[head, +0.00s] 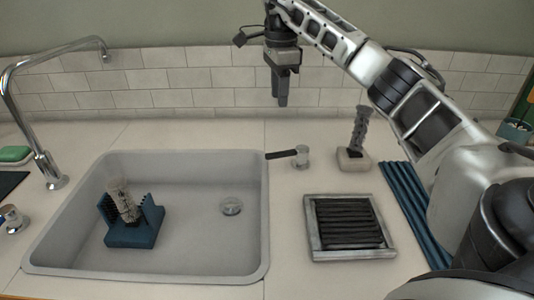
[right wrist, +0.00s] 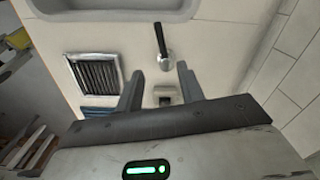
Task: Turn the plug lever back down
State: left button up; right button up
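The plug lever (head: 287,153) is a black handle on a chrome post on the counter, just right of the sink. Its handle lies about level and points left to the sink rim. In the right wrist view the lever (right wrist: 161,42) shows ahead of the fingers, its handle towards the sink. The round metal plug (head: 232,206) is in the sink floor; I cannot tell whether it is raised. My right gripper (head: 281,101) hangs fingers down above and behind the lever, apart from it. In the right wrist view its fingers (right wrist: 159,84) are apart with nothing between them. My left gripper is out of view.
The grey sink (head: 180,262) holds a blue bristled block (head: 134,234) with a pale cylinder in it. A grey-handled brush stands in a pale holder (head: 354,160) right of the lever. A framed dark grate (head: 350,253) and blue ribbed strips (head: 412,212) lie in front.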

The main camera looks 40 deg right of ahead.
aim_at(277, 153)
notch_tip(277, 153, down, 16)
jog(key=shift+f+b, duration=0.1)
jog(key=shift+b, duration=0.2)
jog(key=shift+c, duration=0.4)
grip_shut()
